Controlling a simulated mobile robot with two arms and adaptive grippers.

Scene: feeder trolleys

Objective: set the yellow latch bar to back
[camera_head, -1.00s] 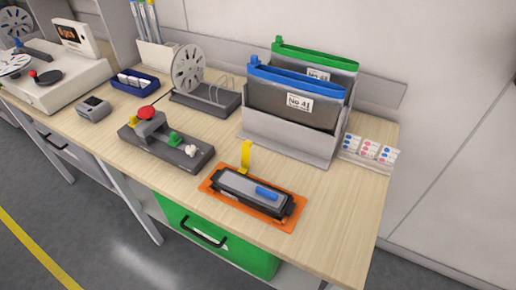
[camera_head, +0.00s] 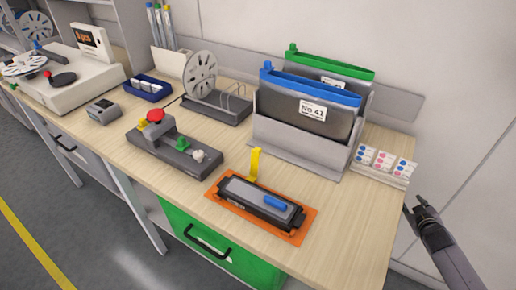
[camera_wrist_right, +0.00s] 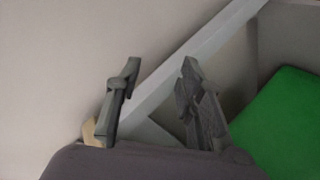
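The yellow latch bar (camera_head: 255,165) stands upright at the back edge of a dark grey device (camera_head: 258,199) on an orange base plate (camera_head: 225,205), near the table's front edge. A blue handle (camera_head: 275,202) lies on the device's top. My right gripper (camera_head: 413,204) is at the far right, beyond the table's right edge and well apart from the latch bar. In the right wrist view its two fingers (camera_wrist_right: 160,65) are spread with nothing between them. My left gripper is in neither view.
A grey file holder (camera_head: 295,148) with blue and green folders stands behind the device. A control box (camera_head: 172,150) with a red button is to its left. Small label cards (camera_head: 385,164) lie at the back right. The table's front right (camera_head: 345,225) is clear.

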